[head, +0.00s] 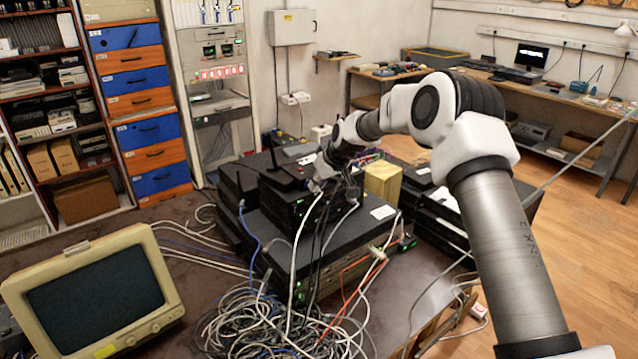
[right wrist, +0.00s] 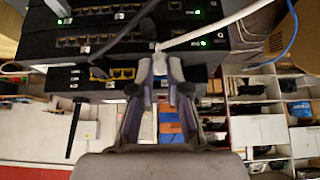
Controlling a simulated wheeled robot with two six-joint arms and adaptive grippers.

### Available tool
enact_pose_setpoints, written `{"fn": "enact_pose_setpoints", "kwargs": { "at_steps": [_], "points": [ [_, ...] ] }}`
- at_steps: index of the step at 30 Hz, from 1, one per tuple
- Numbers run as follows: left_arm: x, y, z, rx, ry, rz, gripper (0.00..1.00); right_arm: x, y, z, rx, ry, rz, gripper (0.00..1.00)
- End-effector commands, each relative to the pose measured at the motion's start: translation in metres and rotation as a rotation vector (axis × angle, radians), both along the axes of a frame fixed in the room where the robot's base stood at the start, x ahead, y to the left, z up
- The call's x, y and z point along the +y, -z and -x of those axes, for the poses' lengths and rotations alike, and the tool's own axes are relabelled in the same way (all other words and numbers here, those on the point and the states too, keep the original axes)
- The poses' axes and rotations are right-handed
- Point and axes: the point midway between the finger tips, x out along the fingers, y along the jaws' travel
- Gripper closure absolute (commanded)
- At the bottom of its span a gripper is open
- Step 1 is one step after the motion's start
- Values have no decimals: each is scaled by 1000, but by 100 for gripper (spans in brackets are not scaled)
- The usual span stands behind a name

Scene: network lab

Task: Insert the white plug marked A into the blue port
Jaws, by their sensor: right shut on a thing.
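My right gripper (head: 326,172) is at the front of the stacked black network boxes, its arm reaching in from the right. In the right wrist view its fingers (right wrist: 160,66) are closed together on the white plug (right wrist: 158,48), whose white cable (right wrist: 205,31) runs to the upper right. The plug is small and partly hidden by the fingertips; no letter A is readable. The plug is close in front of a black switch (right wrist: 120,42) with rows of ports. My left gripper is not in view.
Dark cables cross the switch fronts. Another box with yellow ports (right wrist: 112,73) sits below. Tangled white cables (head: 265,325) lie on the table in front of the stack. A beige monitor (head: 95,290) stands at left, and a yellowish box (head: 382,182) is right of the gripper.

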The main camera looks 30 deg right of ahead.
Motion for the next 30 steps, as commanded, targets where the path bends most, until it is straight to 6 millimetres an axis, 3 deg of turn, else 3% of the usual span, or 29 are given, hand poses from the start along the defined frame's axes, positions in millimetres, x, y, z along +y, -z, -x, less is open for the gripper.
{"fn": "enact_pose_setpoints", "kwargs": {
  "at_steps": [25,26,27,28,30],
  "points": [
    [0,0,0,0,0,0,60,0,0,-7,0,0,0,100],
    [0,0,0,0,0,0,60,0,0,-7,0,0,0,78],
    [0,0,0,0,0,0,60,0,0,-7,0,0,0,64],
    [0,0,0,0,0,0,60,0,0,-7,0,0,0,56],
    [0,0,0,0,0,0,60,0,0,-7,0,0,0,56]
  ]
}}
